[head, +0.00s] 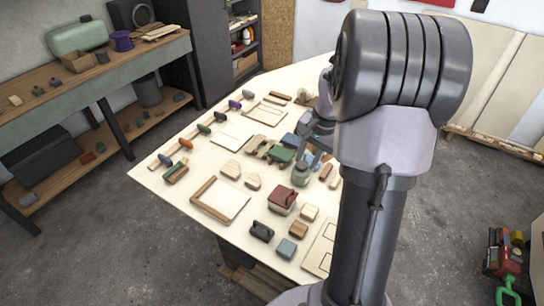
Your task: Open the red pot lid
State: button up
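A small squarish pot with a dark red lid (284,194) stands on the pale table, left of my arm's column. The lid sits on top of the pot, and it looks closed. My gripper (316,137) is small in this view, above the far middle of the table and partly behind my arm. It is beyond the red pot and apart from it.
A grey-green jar (301,174) stands close behind the pot. A dark block (261,231), a blue-grey block (287,249) and wooden blocks (309,212) lie in front. A wood-edged tray (220,199) lies to the left. Several small items crowd the table's far half.

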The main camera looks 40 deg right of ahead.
aim_at(290, 193)
jog(key=b+x, duration=0.3)
jog(key=x, duration=1.4)
jog(key=shift+w+a+f, duration=0.1)
jog(key=shift+w+a, duration=0.1)
grip_shut()
dwell(0.4)
